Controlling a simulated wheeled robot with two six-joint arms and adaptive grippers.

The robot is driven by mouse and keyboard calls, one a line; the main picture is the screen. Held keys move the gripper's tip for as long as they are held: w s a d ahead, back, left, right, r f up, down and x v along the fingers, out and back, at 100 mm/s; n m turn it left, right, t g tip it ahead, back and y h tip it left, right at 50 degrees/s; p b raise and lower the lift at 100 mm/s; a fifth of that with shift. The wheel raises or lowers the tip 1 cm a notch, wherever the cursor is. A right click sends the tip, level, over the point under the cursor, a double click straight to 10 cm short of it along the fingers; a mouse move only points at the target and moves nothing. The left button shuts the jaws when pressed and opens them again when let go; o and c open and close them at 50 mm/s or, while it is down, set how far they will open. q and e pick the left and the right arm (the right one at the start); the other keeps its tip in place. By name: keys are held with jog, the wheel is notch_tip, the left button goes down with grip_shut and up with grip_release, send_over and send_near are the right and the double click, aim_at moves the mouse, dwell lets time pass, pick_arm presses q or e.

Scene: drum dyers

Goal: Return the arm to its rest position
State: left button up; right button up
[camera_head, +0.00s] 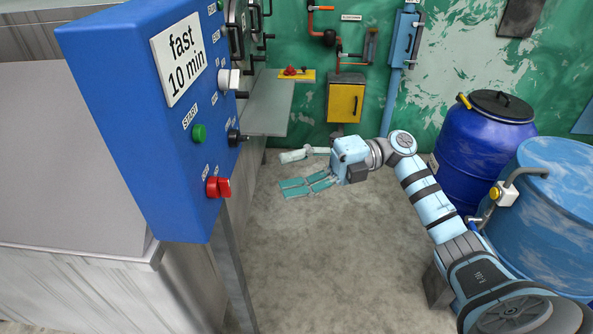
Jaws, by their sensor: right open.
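My right arm comes in from the lower right, with its light blue links bent at the elbow. My right gripper (308,185) is at the middle of the view, its teal fingers pointing left and spread apart. Nothing shows between the fingers. It hangs over the concrete floor, right of the blue control box (150,125) and apart from it. My left gripper is not in view.
The control box carries a green start button (199,134), a red switch (218,187) and a "fast 10 min" sign (179,60). A grey shelf (266,105) juts out behind it. Blue drums (478,150) stand at right. The floor (335,265) in front is clear.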

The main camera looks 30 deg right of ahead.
jog(key=shift+s+d, duration=0.1)
jog(key=shift+d, duration=0.35)
